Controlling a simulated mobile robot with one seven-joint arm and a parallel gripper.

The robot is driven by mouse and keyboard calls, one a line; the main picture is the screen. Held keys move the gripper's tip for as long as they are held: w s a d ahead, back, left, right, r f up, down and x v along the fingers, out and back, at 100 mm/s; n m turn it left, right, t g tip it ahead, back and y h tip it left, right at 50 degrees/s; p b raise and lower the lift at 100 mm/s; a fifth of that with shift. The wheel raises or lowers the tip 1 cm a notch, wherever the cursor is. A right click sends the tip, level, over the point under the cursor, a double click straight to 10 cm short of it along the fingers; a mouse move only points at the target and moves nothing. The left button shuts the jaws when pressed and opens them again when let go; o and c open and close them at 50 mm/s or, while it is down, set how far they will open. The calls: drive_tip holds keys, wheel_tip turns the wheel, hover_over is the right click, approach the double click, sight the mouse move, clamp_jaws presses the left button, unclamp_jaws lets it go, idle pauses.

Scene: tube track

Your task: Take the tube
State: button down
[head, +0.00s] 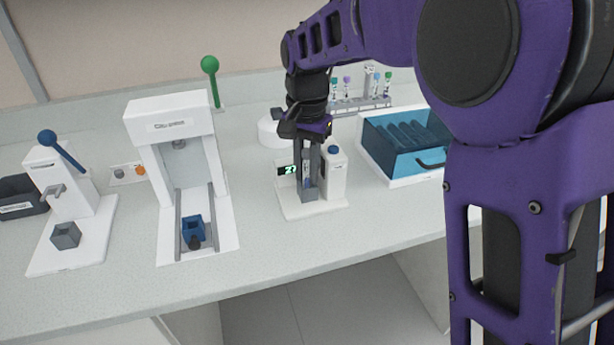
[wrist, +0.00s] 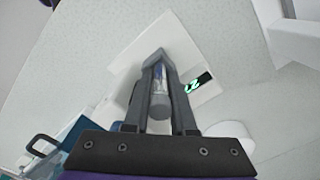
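A slim clear tube with a blue part (wrist: 158,82) stands upright in a small grey holder (head: 308,196) on a white device with a green-lit display (head: 287,170). My gripper (head: 308,180) points down over this holder, one finger on each side of the tube. In the wrist view the tube's grey rounded top shows between the fingers (wrist: 158,75), with little or no gap on either side. I cannot tell whether the fingers press on it. The display also shows in the wrist view (wrist: 196,83).
A white bottle-like post with a blue cap (head: 334,172) stands close right of my gripper. A blue drawer box (head: 430,162) is further right, a tube rack (head: 360,104) behind. A tall white press (head: 148,112) and a white blue-knobbed dispenser (head: 52,175) stand left. The front counter strip is clear.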

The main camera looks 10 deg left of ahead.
wheel_tip(320, 180, up, 10)
drive_tip(key=shift+f+p, duration=0.2)
drive_tip(key=shift+p, duration=0.95)
drive_tip(key=shift+r, duration=0.25)
